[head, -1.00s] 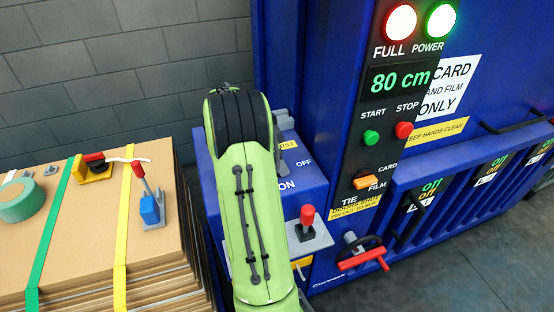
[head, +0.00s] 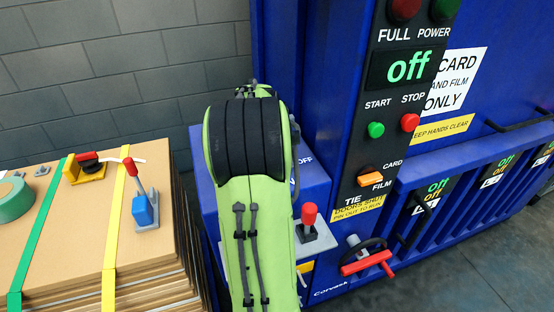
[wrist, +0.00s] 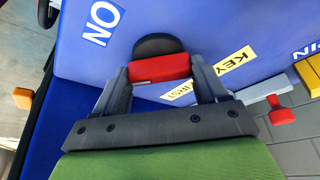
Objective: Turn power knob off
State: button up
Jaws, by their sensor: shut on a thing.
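The power knob shows in the wrist view as a red grip (wrist: 160,68) on a dark round base (wrist: 157,45), set on the blue box face. My gripper (wrist: 160,78) is shut on the red grip, one finger on each side. In the head view the knob and gripper are hidden behind my green arm. The machine's display (head: 409,67) reads "off" in green. The red FULL lamp (head: 404,9) and green POWER lamp (head: 444,8) are dark.
A red-topped lever (head: 309,214) and a red-handled valve (head: 366,262) stand right of my arm. The START button (head: 376,129), STOP button (head: 410,122) and orange switch (head: 370,178) sit on the black panel. Strapped cardboard (head: 70,230) with tools stands at left.

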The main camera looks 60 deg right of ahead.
jog(key=n, duration=0.2)
jog(key=n+t, duration=0.1)
jog(key=n, duration=0.1)
jog(key=shift+s+t, duration=0.1)
jog(key=shift+t, duration=0.2)
jog(key=shift+r+n+t+y, duration=0.1)
jog(key=shift+n+t+y, duration=0.5)
jog(key=shift+n, duration=1.5)
jog(key=o, duration=1.1)
jog(key=shift+c, duration=0.2)
jog(key=p+v, duration=0.4)
jog(key=v, duration=1.1)
jog(key=shift+s+r, duration=0.15)
jog(key=shift+r, duration=0.2)
jog(key=shift+d, duration=0.1)
